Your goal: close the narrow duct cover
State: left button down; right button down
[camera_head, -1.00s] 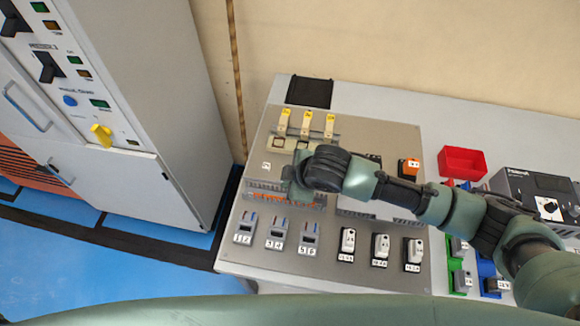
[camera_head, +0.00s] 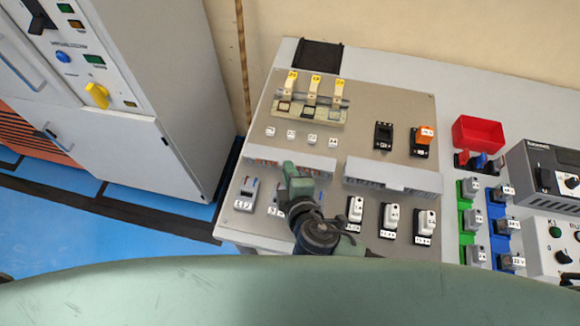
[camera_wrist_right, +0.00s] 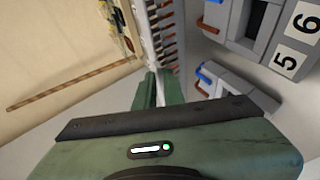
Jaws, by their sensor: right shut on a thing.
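The narrow duct (camera_head: 262,162) is the left of two slotted wire ducts on the grey panel. Its grey cover (camera_head: 290,153) lies along its top, and orange wires show through the front slots. I cannot tell whether the cover sits fully flush. My right gripper (camera_head: 291,171) is at the middle of the duct's front edge. In the right wrist view my fingers (camera_wrist_right: 158,88) are shut on a thin pale edge, which looks like the cover; the duct's slotted side with wires (camera_wrist_right: 163,40) is just beyond. My left gripper is not in view.
The wider duct (camera_head: 390,174) lies to the right. Breakers (camera_head: 246,193) and white-fronted devices (camera_head: 391,220) stand in front of the ducts. Yellow-topped fuse holders (camera_head: 313,90) are behind. A red bin (camera_head: 478,134) and a grey device (camera_head: 545,175) stand at the right.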

jog(key=shift+s+f, duration=0.2)
jog(key=shift+f, duration=0.55)
jog(key=shift+s+f, duration=0.15)
jog(key=shift+f, duration=0.15)
jog(key=c, duration=1.6)
grip_release()
jog(key=shift+o, duration=0.2)
jog(key=shift+w+r, duration=0.1)
jog(key=shift+w, duration=0.15)
jog(key=b+v, duration=0.1)
jog(key=v, duration=0.7)
